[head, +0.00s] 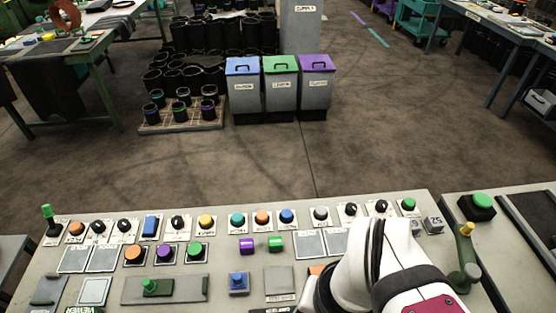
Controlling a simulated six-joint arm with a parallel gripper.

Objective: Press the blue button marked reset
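Several blue controls sit on the grey control panel (215,255). A round blue button (287,216) is in the back row, right of an orange one. A blue raised knob or button (238,281) on a square base is nearer the front. The labels are too small to read, so I cannot tell which is marked reset. My white arm reaches over the panel's right front part. Its gripper fingers do not show.
Round buttons and black knobs fill the back row. A green lever (48,222) stands at the left corner and a yellow-tipped green lever (466,245) at the right. A green button (482,203) is on the adjoining right table. Bins (243,95) stand beyond, across open floor.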

